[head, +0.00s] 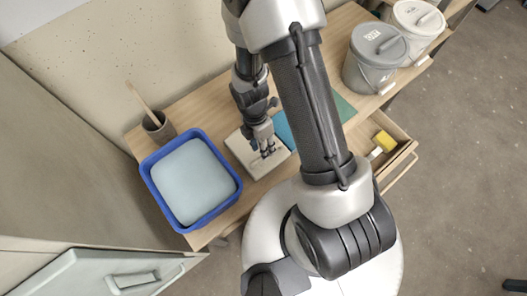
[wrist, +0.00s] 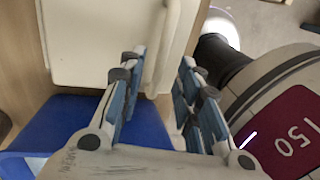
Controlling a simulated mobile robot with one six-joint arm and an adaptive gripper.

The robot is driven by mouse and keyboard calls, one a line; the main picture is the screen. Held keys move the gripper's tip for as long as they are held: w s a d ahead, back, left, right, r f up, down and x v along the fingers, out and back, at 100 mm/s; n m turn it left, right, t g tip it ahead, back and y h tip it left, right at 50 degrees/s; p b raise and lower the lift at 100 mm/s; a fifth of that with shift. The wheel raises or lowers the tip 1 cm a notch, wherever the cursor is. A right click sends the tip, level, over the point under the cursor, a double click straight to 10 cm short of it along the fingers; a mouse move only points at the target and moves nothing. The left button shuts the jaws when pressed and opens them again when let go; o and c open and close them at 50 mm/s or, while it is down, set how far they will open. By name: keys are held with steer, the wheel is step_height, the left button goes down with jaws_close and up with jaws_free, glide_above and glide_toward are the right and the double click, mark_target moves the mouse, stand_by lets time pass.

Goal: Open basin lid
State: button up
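The blue basin (head: 232,177) stands on the left of the wooden table, uncovered, with a smooth pale blue surface inside. A cream-white lid (head: 245,152) lies flat on the table just right of the basin. In the wrist view the lid (wrist: 85,45) fills the upper left, with its raised bar handle (wrist: 168,45) along its right side. The blue basin (wrist: 70,120) shows below it. My gripper (head: 267,153) is over the lid. In the wrist view my gripper (wrist: 158,68) is open, its fingers apart on either side of the handle's near end. Whether they touch it is unclear.
A cup (head: 160,127) with a wooden-handled tool stands behind the basin. A grey lidded bucket (head: 372,65) and a white one (head: 415,25) stand at the back right. An open drawer (head: 402,152) with a yellow-headed tool (head: 384,141) juts out at the right.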

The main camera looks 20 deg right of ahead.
steer(key=shift+s+d+f+b, duration=0.1)
steer(key=shift+f+b, duration=0.05)
steer(key=shift+f, duration=0.45)
steer(key=shift+s+f+b, duration=0.1)
steer(key=shift+f+b, duration=0.05)
steer(key=shift+f, duration=0.4)
steer(key=shift+c, duration=0.5)
jaws_close()
